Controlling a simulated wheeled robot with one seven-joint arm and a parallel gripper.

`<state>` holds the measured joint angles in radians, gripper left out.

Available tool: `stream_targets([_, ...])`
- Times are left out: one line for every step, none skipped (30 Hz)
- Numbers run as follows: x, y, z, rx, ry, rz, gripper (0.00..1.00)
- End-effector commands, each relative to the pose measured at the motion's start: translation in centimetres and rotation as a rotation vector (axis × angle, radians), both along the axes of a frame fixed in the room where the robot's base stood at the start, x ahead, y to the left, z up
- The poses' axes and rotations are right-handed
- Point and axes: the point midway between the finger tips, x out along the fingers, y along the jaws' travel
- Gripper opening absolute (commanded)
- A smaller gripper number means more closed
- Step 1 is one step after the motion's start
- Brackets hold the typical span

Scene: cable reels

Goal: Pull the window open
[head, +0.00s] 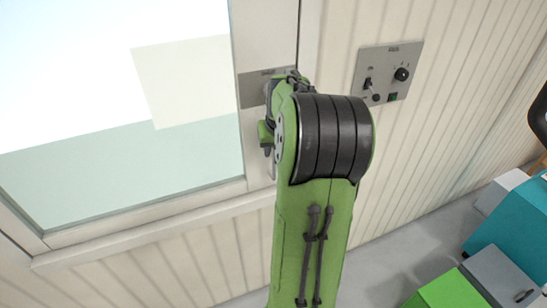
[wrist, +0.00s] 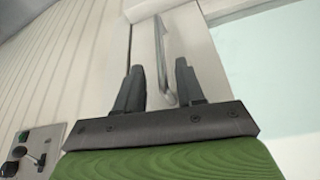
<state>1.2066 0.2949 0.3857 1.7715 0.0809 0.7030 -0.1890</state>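The window shows in the head view as a large glass pane (head: 80,175) in a pale frame (head: 236,50), at the left. In the wrist view its glass (wrist: 280,75) is at the right. A slim grey metal handle (wrist: 160,50) stands on the pale frame in the wrist view. My gripper (wrist: 159,66) is open, its two dark fingers apart on either side of the handle's lower end. I cannot tell whether either finger touches it. In the head view my green arm hides the handle and most of the gripper.
A grey switch panel (head: 388,72) with a black knob is on the ribbed wall right of the window; it also shows in the wrist view (wrist: 32,150). Green (head: 448,290) and teal (head: 510,230) boxes stand at lower right. Grey floor (head: 400,245) lies between them and the wall.

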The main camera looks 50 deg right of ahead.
Motion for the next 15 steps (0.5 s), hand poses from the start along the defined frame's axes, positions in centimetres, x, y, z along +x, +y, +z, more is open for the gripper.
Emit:
stream_targets([0.4,-0.2,-1.4,0.005,0.002,0.002,0.38])
stream_targets([0.6,-0.4,-1.9,0.005,0.002,0.003,0.38])
stream_targets([0.8,-0.6,-2.7,0.005,0.002,0.002,0.38])
stream_targets([0.9,-0.7,-3.1,0.004,0.002,0.002,0.38])
stream_targets([1.1,-0.9,-3.6,0.003,0.001,0.002,0.38])
stream_targets([1.2,-1.0,-4.0,0.003,0.002,0.0,0.38])
stream_targets([1.3,-1.1,-4.3,0.002,0.001,0.0,0.38])
stream_targets([1.4,-1.2,-4.5,0.001,0.0,0.0,0.38])
stream_targets([1.5,-1.2,-4.7,0.001,0.0,0.001,0.38])
stream_targets([1.5,-1.2,-4.8,0.001,0.0,0.001,0.38])
stream_targets([1.5,-1.3,-4.8,0.0,0.0,0.001,0.38])
stream_targets([1.5,-1.3,-4.9,0.0,0.0,0.001,0.38])
stream_targets([1.5,-1.3,-4.8,0.0,0.0,0.001,0.38])
stream_targets([1.5,-1.3,-4.8,-0.001,0.0,0.001,0.38])
stream_targets([1.5,-1.3,-4.8,0.0,0.0,0.001,0.38])
